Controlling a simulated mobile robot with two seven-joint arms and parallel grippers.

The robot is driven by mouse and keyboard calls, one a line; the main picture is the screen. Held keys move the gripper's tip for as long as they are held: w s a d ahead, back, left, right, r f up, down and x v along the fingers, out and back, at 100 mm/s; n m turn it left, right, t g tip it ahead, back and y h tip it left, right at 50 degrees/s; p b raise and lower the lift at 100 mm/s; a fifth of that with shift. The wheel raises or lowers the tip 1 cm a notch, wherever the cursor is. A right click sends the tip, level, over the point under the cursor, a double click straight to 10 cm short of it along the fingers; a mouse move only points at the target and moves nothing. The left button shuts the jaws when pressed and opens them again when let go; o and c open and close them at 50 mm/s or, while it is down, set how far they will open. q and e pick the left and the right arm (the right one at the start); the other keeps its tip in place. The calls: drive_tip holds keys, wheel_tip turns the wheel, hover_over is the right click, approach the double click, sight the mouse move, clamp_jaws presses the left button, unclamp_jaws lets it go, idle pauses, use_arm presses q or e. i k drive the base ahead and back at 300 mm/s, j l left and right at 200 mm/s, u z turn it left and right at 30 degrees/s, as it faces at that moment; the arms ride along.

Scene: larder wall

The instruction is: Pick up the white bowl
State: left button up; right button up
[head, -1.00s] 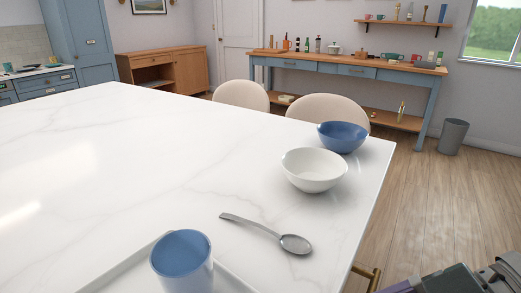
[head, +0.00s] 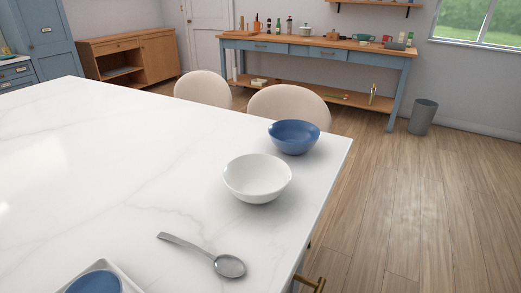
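The white bowl (head: 257,180) stands upright on the white marble tabletop (head: 130,165), near its right edge. It looks empty. A blue bowl (head: 294,137) stands just behind it and to the right, close to the table corner. Neither of my grippers shows in the head view now.
A metal spoon (head: 205,257) lies in front of the white bowl. Two beige chairs (head: 290,101) stand behind the table. Wooden floor (head: 400,215) is open to the right.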

sight(253, 178)
drive_tip(key=i+l+u, duration=0.15)
drive_tip(key=u, duration=0.2)
drive_tip(key=i+l+u, duration=0.25)
drive_tip(key=u, duration=0.15)
drive_tip(key=i, duration=0.1)
